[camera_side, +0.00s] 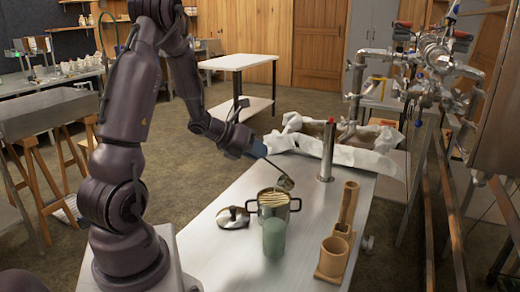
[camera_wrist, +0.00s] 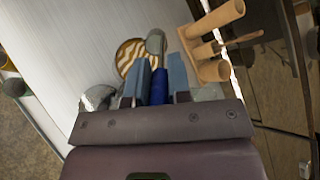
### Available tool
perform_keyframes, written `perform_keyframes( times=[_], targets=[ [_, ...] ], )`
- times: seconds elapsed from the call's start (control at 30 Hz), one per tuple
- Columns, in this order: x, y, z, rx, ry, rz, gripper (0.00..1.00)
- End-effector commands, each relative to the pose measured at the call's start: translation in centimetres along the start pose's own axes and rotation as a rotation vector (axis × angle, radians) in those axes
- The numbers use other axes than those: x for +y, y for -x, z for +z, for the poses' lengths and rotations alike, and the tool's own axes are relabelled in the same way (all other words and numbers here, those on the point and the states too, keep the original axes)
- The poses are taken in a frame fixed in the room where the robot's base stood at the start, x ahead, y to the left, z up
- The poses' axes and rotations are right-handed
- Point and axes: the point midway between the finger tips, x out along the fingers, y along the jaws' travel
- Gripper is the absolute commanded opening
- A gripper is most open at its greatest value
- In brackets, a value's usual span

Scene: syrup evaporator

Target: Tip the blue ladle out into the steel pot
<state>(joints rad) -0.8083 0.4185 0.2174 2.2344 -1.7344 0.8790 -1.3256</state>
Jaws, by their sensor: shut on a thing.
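My gripper (camera_side: 258,150) is shut on the blue ladle, whose blue handle (camera_wrist: 159,86) shows between the two fingers in the wrist view. In the side view the dark shaft slants down right to the ladle's bowl (camera_side: 285,183), which hangs just above the pot's right rim. The bowl looks tilted, but its contents cannot be made out. The steel pot (camera_side: 274,208) stands upright on the table, with two side handles. It also shows in the wrist view (camera_wrist: 133,57), with a brown and cream striped pattern inside.
A green cup (camera_side: 274,239) stands in front of the pot and a lid (camera_side: 233,218) lies left of it. A wooden holder (camera_side: 333,258) stands at right, and a tall steel cylinder (camera_side: 327,152) behind. White cloth (camera_side: 352,157) lies along the back. The table's front left is bare.

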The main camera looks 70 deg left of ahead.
Motion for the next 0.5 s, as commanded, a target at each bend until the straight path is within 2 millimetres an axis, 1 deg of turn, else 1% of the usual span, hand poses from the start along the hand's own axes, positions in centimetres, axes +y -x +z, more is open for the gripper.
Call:
perform_keyframes(
  times=[0.5],
  targets=[
    [1.4,0.5,-1.3,-0.105,0.019,-0.098,0.03]
  ],
)
